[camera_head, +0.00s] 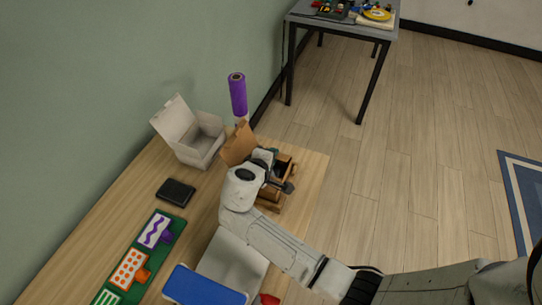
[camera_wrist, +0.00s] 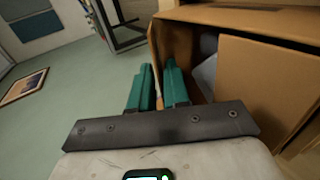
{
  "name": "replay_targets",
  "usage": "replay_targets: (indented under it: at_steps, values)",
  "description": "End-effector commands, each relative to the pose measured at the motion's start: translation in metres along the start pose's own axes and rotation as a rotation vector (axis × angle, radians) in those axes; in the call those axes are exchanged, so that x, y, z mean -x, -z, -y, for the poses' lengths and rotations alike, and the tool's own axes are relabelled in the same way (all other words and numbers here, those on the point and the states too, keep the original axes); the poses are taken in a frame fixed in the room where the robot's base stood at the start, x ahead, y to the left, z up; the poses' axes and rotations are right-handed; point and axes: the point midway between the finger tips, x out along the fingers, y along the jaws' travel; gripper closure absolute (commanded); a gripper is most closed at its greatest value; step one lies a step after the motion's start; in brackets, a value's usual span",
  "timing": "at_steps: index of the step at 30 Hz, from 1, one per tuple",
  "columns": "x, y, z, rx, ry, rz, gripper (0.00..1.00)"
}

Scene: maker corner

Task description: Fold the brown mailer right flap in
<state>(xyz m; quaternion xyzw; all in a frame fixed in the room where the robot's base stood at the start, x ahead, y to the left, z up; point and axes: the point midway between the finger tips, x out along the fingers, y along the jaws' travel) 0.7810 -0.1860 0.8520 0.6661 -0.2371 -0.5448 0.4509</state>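The brown mailer (camera_head: 272,199) is an open cardboard box near the right end of the wooden table, partly hidden by my arm. One flap (camera_head: 238,145) stands up at its far left side. In the wrist view the box (camera_wrist: 240,18) fills the upper right, with a broad brown panel (camera_wrist: 268,85) and a dark opening holding something grey. My gripper (camera_head: 286,172) is at the box. In the wrist view its two teal fingers (camera_wrist: 158,85) are a narrow gap apart, with a thin brown edge between them. I cannot tell whether they pinch it.
An open white box (camera_head: 197,142), a purple roll (camera_head: 238,94) and a black wallet-like item (camera_head: 175,193) stand beyond my arm. A green board (camera_head: 172,239) with patterned cards and a blue-lidded bin (camera_head: 203,287) are nearer. Floor is open to the right.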

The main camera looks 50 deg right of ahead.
Motion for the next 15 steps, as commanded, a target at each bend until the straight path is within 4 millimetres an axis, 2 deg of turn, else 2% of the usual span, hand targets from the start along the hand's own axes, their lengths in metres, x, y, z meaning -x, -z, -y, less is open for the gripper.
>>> replay_targets:
  at_steps: [4, 11, 15]
  values:
    - [0.0, 0.0, 0.0, 0.0, 0.0, 0.0, 0.72]
    - [0.001, 0.0, 0.0, 0.0, 0.0, -0.001, 0.72]
    - [0.012, 0.001, 0.001, 0.0, 0.0, -0.003, 0.72]
